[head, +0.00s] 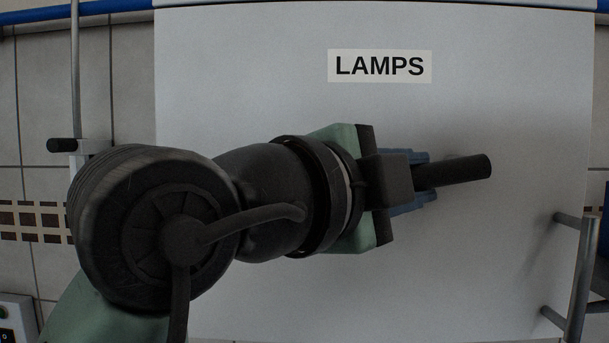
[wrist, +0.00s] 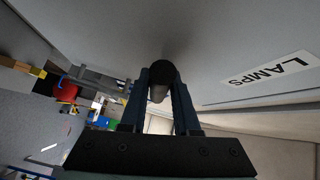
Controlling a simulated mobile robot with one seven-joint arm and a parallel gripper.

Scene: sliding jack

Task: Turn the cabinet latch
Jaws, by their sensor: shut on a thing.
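The cabinet (head: 500,80) is a pale grey panel filling much of the head view, with a "LAMPS" label (head: 380,66). The cabinet latch (head: 465,170) is a dark rounded bar on the door. In the head view it lies nearly level, its free end to the right and slightly up. My gripper (head: 425,182) comes from the left, and its blue fingers are shut on the latch. The wrist view shows the latch (wrist: 161,75) between the two fingertips (wrist: 160,95). The latch's left part and its mount are hidden behind my gripper and arm.
A grey bar handle (head: 582,270) stands out at the cabinet's lower right. A vertical metal rod (head: 76,80) with a dark knob (head: 62,145) is at the left, before a tiled wall (head: 40,90). A blue rail (head: 110,7) runs along the top. The door's upper right is clear.

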